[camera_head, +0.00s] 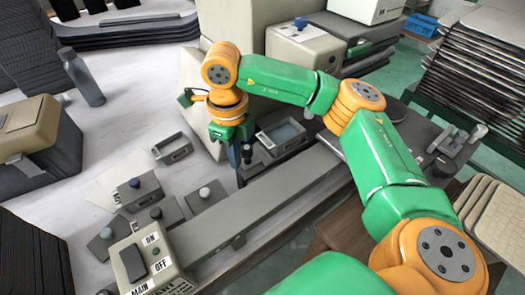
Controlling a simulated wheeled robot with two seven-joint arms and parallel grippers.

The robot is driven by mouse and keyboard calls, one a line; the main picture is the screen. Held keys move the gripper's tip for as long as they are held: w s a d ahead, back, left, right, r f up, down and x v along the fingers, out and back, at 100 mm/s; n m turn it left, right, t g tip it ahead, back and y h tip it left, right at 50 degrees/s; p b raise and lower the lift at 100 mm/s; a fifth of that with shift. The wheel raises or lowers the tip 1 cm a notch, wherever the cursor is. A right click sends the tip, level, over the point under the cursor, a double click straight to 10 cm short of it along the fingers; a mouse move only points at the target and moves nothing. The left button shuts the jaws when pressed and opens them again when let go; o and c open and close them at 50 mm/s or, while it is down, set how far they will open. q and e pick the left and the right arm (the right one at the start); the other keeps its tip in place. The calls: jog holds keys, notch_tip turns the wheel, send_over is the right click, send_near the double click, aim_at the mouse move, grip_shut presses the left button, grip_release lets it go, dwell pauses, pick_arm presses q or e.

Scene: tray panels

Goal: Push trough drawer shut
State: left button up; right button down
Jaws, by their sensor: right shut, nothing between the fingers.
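My right arm comes in from the right and bends down at the wrist. My right gripper (244,158) is shut and empty, pointing down beside the left end of a grey open-topped trough drawer (283,137). The drawer has a pale inside and juts out in front of a beige housing. Whether my fingertips touch the drawer cannot be told, as the wrist and fingers hide its left end. My left gripper is not in view.
A long grey rail (250,212) runs just in front of the gripper. A beige MAIN switch box (148,262) stands at its left end. Small knobbed blocks (140,190) and a small grey frame (172,148) lie to the left. A grey bottle (82,78) stands farther back.

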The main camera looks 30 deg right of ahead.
aim_at(257, 157)
jog(key=shift+d, duration=1.25)
jog(key=shift+w+d, duration=0.15)
jog(key=shift+d, duration=1.9)
jog(key=shift+a, duration=0.65)
notch_tip(257, 157, up, 7)
jog(key=p, duration=0.5)
jog(key=shift+p, duration=0.4)
